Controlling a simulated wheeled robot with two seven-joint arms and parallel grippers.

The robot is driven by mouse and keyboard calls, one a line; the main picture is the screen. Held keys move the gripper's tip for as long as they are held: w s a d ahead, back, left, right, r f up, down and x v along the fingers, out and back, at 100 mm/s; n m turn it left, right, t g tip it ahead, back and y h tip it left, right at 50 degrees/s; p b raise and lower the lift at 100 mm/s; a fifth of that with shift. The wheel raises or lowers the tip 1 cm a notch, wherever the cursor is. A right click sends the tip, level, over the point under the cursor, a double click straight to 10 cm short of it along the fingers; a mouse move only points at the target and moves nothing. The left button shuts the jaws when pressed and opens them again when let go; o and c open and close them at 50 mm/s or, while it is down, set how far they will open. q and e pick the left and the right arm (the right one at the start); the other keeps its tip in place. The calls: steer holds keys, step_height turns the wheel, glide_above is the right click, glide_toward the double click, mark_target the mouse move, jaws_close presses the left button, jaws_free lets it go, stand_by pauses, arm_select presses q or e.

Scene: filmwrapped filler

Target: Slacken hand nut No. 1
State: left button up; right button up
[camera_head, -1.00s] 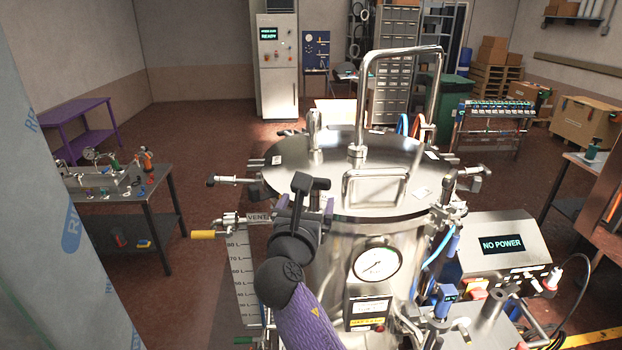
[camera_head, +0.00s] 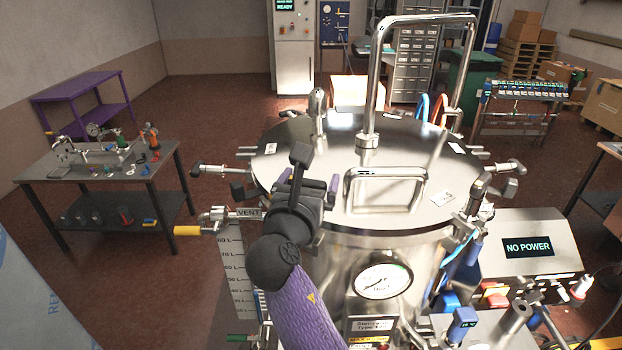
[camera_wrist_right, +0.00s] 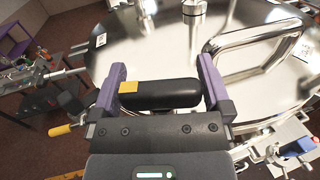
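A steel vessel with a round lid (camera_head: 385,140) stands in front of me, with several black-ended clamps around its rim. My right gripper (camera_head: 308,182) is at the near left of the rim. In the right wrist view its purple fingers (camera_wrist_right: 160,75) are spread apart. A black bar with a yellow patch, apparently a hand nut handle (camera_wrist_right: 170,96), lies lengthwise between them, its ends close to both fingers; contact is unclear. No number is readable on it. In the head view my gripper hides this bar. My left gripper is out of view.
A steel hoop (camera_head: 377,80) and a low handle (camera_head: 352,205) rise from the lid. A yellow-handled vent valve (camera_head: 188,230) sticks out left. A NO POWER box (camera_head: 555,235) stands right. A workbench (camera_head: 60,172) is at left; the floor between is clear.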

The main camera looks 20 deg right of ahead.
steer(key=c, duration=0.8)
steer(key=shift+c, duration=0.2)
